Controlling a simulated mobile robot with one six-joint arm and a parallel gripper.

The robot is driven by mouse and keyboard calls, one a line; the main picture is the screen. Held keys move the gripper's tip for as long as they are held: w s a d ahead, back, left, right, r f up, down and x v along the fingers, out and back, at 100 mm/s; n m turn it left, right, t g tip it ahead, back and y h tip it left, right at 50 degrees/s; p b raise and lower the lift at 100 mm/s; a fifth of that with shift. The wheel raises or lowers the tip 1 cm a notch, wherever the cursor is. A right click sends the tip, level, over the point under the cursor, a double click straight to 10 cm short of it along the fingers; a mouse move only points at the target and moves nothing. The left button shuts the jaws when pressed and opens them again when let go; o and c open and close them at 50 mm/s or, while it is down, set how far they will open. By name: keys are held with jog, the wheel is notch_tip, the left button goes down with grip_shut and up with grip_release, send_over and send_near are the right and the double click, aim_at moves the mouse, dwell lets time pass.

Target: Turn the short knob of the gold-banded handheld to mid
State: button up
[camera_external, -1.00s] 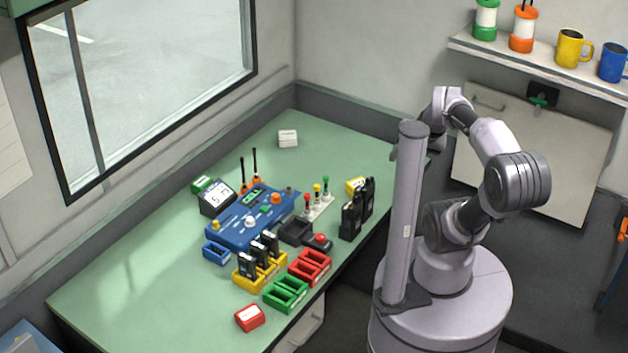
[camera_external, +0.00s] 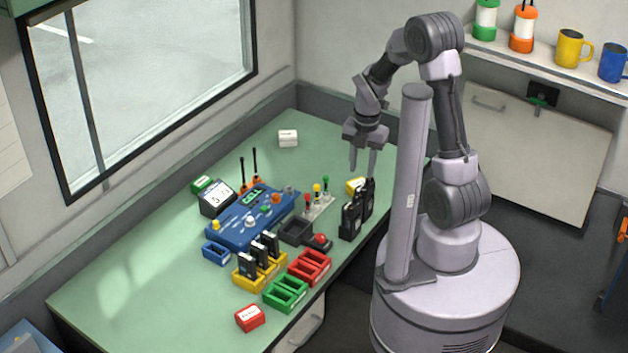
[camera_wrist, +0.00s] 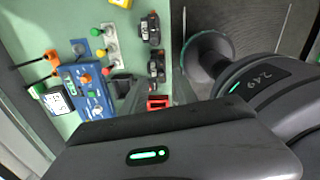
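Black handhelds (camera_external: 350,220) stand upright near the right edge of the green table, and they also show in the wrist view (camera_wrist: 156,67). Several other black handhelds (camera_external: 258,252) stand in a yellow rack. I cannot make out a gold band or a short knob on any of them at this size. My gripper (camera_external: 363,172) hangs pointing down above the right part of the table. Its two fingers are apart with nothing between them. It is above and slightly behind the right-hand handhelds, not touching them.
A blue console (camera_external: 240,230) with knobs sits mid-table. Levers with red, yellow and green tops (camera_external: 317,203) stand beside it. Green (camera_external: 285,293) and red (camera_external: 310,267) trays are in front. The table's left part is clear.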

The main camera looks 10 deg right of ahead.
aim_at(359, 195)
notch_tip(359, 195, down, 8)
jog(key=shift+a+f+b, duration=0.1)
jog(key=shift+f+b, duration=0.15)
jog(key=shift+b, duration=0.95)
grip_shut()
